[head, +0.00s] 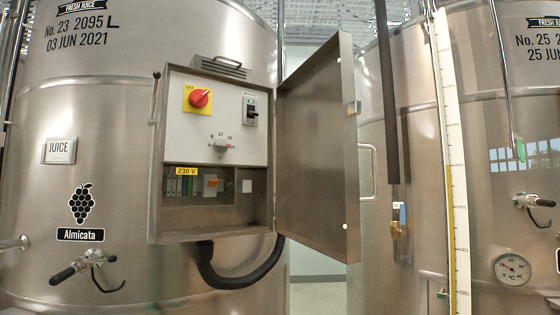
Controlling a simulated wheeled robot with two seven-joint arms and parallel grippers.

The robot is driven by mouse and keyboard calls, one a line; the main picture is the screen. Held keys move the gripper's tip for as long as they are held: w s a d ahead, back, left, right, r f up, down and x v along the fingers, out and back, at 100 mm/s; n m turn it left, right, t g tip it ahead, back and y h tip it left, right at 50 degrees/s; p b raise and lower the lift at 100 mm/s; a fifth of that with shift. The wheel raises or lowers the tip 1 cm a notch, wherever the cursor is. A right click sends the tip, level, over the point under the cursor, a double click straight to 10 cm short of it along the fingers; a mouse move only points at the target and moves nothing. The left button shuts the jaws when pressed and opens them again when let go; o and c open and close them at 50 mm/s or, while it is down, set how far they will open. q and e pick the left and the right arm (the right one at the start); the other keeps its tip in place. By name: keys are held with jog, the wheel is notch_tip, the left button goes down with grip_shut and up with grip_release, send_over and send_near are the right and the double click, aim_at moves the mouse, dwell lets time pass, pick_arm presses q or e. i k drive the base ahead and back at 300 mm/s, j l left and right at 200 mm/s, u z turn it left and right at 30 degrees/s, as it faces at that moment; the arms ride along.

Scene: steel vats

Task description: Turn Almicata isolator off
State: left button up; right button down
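The Almicata vat is a large steel tank (120,150) on the left, with a black "Almicata" label (81,235) under a grape picture. A grey control box (160,215) is mounted at its right side and stands open. Inside it, a red rotary knob (200,98) sits on a yellow plate (188,105). A white mark on the knob points up and right; small lettering on the plate seems to read "OFF". A black switch (252,108) is right of it, and a grey numbered selector (221,146) is below. Neither of my grippers is in view.
The box door (318,150) is swung wide open to the right. Below the panel are a "230 V" label (187,171) and an orange switch (211,184). A black hose (235,275) hangs underneath. A valve handle (85,268) sticks out at lower left. Another vat (485,130) stands at right.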

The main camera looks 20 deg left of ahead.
aim_at(198, 99)
jog(key=i+l+u, duration=0.1)
jog(key=u, duration=0.35)
jog(key=i+l+u, duration=0.2)
jog(key=u, duration=0.25)
jog(key=i+l+u, duration=0.2)
jog(key=u, duration=0.25)
jog(key=i+l+u, duration=0.1)
jog(key=l+u, duration=0.3)
jog(key=k+l, duration=0.1)
jog(key=l, duration=0.35)
jog(key=l+u, duration=0.15)
jog(key=l, duration=0.35)
jog(key=k, duration=0.05)
